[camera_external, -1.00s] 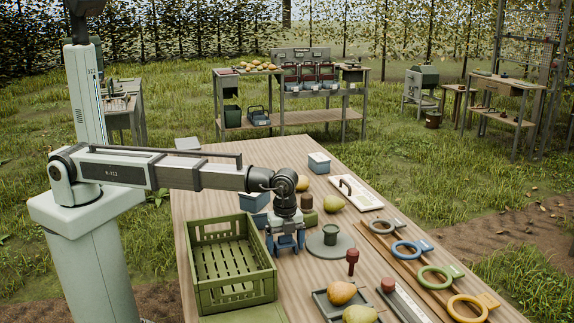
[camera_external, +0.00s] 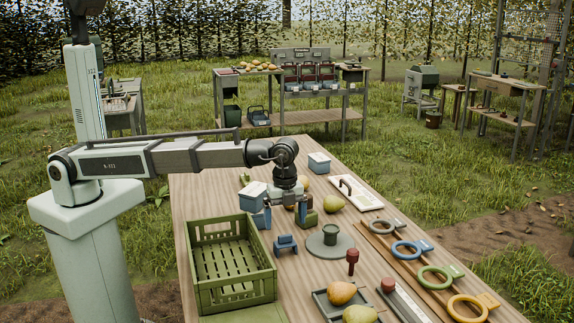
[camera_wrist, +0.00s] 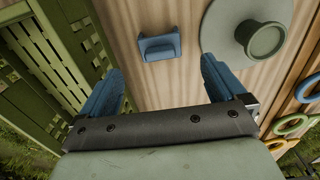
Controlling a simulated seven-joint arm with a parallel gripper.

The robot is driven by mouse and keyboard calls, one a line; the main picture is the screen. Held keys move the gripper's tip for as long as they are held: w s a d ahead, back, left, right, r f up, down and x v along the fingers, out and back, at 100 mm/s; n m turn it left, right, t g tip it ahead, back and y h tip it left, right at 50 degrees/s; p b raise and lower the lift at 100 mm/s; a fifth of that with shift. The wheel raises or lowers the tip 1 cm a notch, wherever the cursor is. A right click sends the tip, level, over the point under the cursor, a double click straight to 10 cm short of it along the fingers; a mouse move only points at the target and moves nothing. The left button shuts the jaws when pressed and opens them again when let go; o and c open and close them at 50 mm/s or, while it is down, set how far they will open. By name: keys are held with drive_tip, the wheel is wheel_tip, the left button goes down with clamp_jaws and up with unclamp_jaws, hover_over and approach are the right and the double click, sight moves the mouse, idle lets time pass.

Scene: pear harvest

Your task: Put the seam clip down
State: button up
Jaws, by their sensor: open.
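The seam clip, a small blue piece (camera_external: 286,244), rests on the wooden table between the green crate and the grey round plate. In the wrist view the blue clip (camera_wrist: 159,47) lies ahead of the fingers, apart from both. My gripper (camera_external: 284,214) has blue fingers and hangs above the table, behind the clip in the external view. In the wrist view my gripper (camera_wrist: 165,85) is open with nothing between its fingertips.
The slatted green crate (camera_external: 230,290) stands left of the clip. The round grey plate (camera_external: 345,247) with a dark green cup (camera_external: 330,235) is to its right. A blue box (camera_external: 253,196) and pears (camera_external: 333,203) stand nearby. Coloured rings (camera_external: 407,250) line the right side.

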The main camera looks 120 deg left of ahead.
sight(285, 235)
drive_tip(key=shift+r, duration=1.7)
drive_tip(key=shift+o, duration=0.3)
